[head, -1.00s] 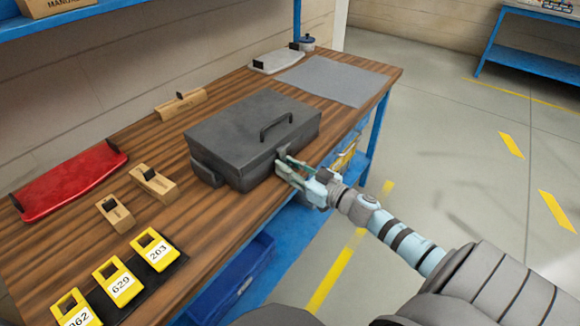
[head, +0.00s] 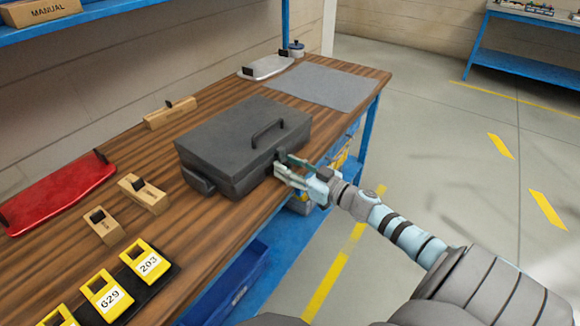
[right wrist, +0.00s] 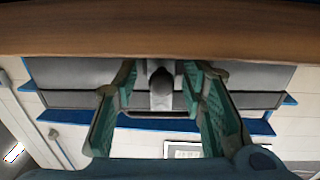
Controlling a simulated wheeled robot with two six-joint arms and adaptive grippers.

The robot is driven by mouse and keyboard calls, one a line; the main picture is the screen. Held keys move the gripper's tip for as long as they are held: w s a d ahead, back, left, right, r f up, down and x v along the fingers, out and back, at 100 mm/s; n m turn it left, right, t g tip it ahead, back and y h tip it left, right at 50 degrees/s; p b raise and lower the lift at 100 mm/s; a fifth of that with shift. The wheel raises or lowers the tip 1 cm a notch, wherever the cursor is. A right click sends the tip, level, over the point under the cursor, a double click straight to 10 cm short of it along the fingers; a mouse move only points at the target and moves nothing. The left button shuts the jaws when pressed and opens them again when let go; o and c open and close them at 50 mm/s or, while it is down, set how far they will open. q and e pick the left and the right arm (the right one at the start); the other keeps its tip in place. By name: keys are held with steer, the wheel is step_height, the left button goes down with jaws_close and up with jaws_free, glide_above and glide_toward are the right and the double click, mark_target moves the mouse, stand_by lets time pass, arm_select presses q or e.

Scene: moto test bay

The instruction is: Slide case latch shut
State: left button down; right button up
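The dark grey case (head: 225,145) lies on the wooden bench with its lid down and a black handle (head: 268,132) on top. My right gripper (head: 283,172) is at the case's front side, near its right end. In the right wrist view, the gripper's two green-padded fingers (right wrist: 162,118) stand apart, one on each side of a small grey latch piece (right wrist: 160,88) on the case front (right wrist: 75,75). I cannot tell whether the fingers touch it or how far it has slid. My left gripper is out of view.
The wooden bench (head: 150,245) also carries a red tray (head: 60,195), wooden blocks (head: 143,194), yellow numbered tags (head: 146,261) and a grey mat (head: 325,85). A blue bin (head: 235,285) sits below the front edge. The floor to the right is open.

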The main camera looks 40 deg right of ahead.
steer(key=shift+a, duration=0.1)
steer(key=v, duration=1.2)
